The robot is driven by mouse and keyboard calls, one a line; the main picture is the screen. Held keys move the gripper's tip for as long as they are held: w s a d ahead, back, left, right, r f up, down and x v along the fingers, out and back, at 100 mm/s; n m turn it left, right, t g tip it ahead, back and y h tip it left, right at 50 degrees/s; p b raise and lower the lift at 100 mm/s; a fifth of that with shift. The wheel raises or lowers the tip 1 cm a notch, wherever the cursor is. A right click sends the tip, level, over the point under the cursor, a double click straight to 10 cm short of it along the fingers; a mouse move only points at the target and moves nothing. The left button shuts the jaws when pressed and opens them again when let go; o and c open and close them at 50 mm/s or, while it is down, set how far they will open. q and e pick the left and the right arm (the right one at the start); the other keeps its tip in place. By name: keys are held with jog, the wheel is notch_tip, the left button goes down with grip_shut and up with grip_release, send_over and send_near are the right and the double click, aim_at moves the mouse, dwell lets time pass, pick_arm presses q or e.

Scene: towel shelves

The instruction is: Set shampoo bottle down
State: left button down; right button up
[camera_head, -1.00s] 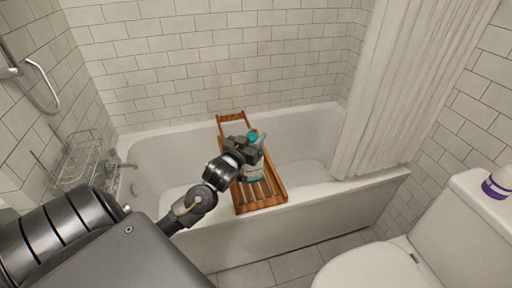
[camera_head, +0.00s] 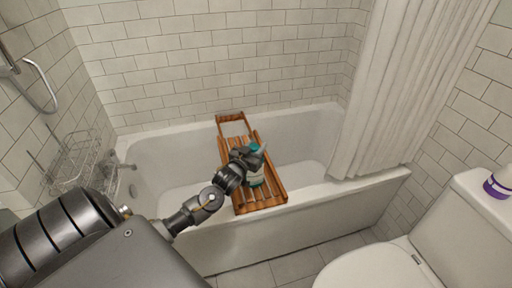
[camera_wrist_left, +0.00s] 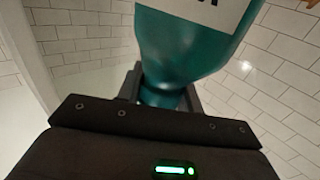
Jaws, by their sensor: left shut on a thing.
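The shampoo bottle (camera_head: 257,180) is teal with a pale label. In the head view it is at the wooden bath tray (camera_head: 243,208), over its slats. I cannot tell whether its base touches them. My left gripper (camera_head: 250,157) is shut on the bottle near its top and hides part of it. In the left wrist view the teal bottle (camera_wrist_left: 180,50) fills the upper middle, its narrow part between the fingers (camera_wrist_left: 162,92). My right gripper is not in view.
The tray lies across the white bathtub (camera_head: 320,209). A wire rack (camera_head: 75,160) and faucet (camera_head: 125,166) are at the left. A shower curtain (camera_head: 395,90) hangs at the right. A toilet (camera_head: 440,235) stands at the lower right, with a white and purple bottle (camera_head: 497,184) on it.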

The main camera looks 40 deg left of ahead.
pick_arm(q)
jog(key=shift+r, duration=0.1)
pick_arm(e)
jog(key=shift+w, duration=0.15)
pick_arm(q)
jog(key=c, duration=0.9)
grip_release()
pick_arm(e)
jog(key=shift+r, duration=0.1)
pick_arm(q)
jog(key=s, duration=0.4)
jog(key=s+d, duration=0.1)
jog(key=s, duration=0.3)
jog(key=s+d, duration=0.1)
jog(key=s, duration=0.3)
jog(key=shift+d, duration=0.1)
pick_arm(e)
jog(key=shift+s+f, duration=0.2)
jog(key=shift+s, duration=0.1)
